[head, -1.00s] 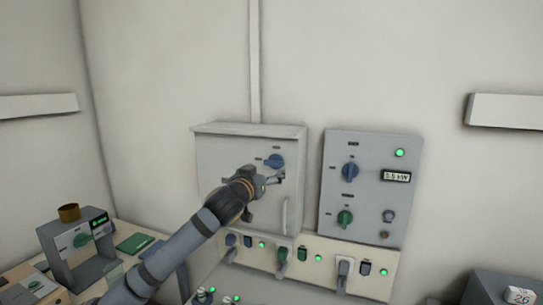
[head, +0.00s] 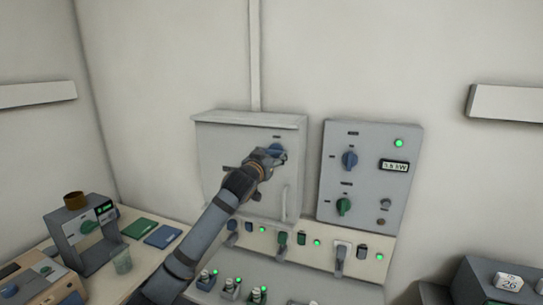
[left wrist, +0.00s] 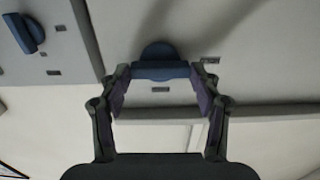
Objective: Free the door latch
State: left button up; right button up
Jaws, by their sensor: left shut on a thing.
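A grey cabinet door (head: 222,150) on the back wall carries a blue rotary latch knob (head: 277,147) near its upper right, with a pale vertical handle (head: 285,205) lower down. My left gripper (head: 271,155) reaches up to the knob and partly hides it in the head view. In the left wrist view, the blue knob (left wrist: 160,70) sits between the two fingertips of my left gripper (left wrist: 159,82), which is shut on it. Small dark labels lie beside the knob. The door looks closed. My right gripper is not in view.
A grey control panel (head: 365,205) with blue and green knobs hangs right of the cabinet. A switch strip (head: 327,250) with green lights runs below both.

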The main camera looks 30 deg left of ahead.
pick_arm(q)
jog(key=shift+c, duration=1.4)
jog(key=m+p, duration=0.3)
jog(key=m, duration=0.1)
jog(key=shift+r, duration=0.2)
jog(key=m+p, duration=0.3)
jog(key=m, duration=0.2)
jog(key=m+p, duration=0.4)
jog(key=m, duration=0.1)
jog(key=shift+f+m+p, duration=0.15)
jog(key=shift+m+p, duration=0.5)
jog(key=shift+m, duration=0.35)
jog(key=shift+f+m+p, duration=0.1)
jog(key=shift+m+p, duration=0.5)
jog(key=shift+m, duration=0.4)
